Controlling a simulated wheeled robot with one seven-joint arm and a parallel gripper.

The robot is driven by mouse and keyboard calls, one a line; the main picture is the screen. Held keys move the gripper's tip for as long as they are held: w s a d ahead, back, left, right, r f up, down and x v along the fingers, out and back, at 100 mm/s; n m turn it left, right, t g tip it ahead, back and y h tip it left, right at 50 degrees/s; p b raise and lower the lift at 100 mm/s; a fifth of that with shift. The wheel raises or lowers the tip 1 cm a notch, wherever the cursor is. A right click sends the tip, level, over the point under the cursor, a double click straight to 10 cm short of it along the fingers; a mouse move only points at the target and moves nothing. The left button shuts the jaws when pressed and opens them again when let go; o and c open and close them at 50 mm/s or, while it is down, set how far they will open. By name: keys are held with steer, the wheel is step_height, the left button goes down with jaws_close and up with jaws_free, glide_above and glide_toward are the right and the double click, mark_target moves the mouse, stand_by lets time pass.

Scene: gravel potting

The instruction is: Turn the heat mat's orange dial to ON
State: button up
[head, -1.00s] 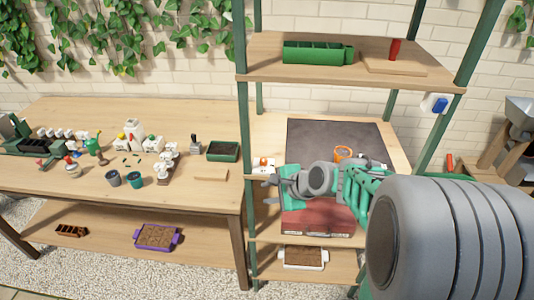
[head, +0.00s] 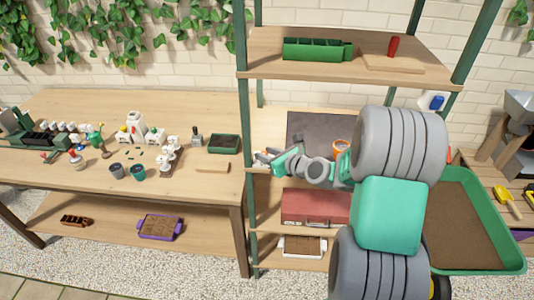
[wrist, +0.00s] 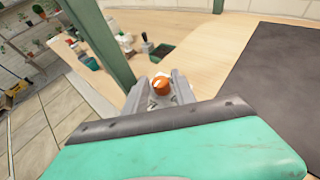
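The orange dial (wrist: 160,85) shows in the wrist view between my two fingers, with a pale mark on it; its setting is too small to read. In the head view the dial is hidden by my gripper (head: 262,158). My gripper (wrist: 164,90) is open, with one finger on each side of the dial; I cannot tell whether they touch it. The dark heat mat (head: 312,126) lies on the rack's middle shelf, right of my gripper, and fills the right of the wrist view (wrist: 275,75).
A green rack post (head: 249,200) stands close left of my gripper. An orange pot (head: 340,147) stands on the mat. A red case (head: 305,206) is on the level below. The potting table (head: 100,108) with pots and bottles is on the left.

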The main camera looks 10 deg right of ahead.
steer(key=shift+c, duration=0.5)
jaws_close()
steer(key=shift+d+n+y, duration=0.15)
steer(key=shift+n+y, duration=0.25)
steer(key=shift+y, duration=0.1)
steer(key=n+g+y, duration=0.2)
steer(key=shift+w+d+n+p, duration=0.15)
steer(key=shift+n+p, duration=0.15)
steer(key=shift+p, duration=0.1)
steer(key=shift+w+d+n+g+y+p, duration=0.15)
steer(key=shift+n+g+y+p, duration=0.9)
steer(key=shift+n+g+y, duration=0.7)
steer(key=shift+n+g, duration=0.35)
steer(key=shift+o, duration=0.5)
jaws_free()
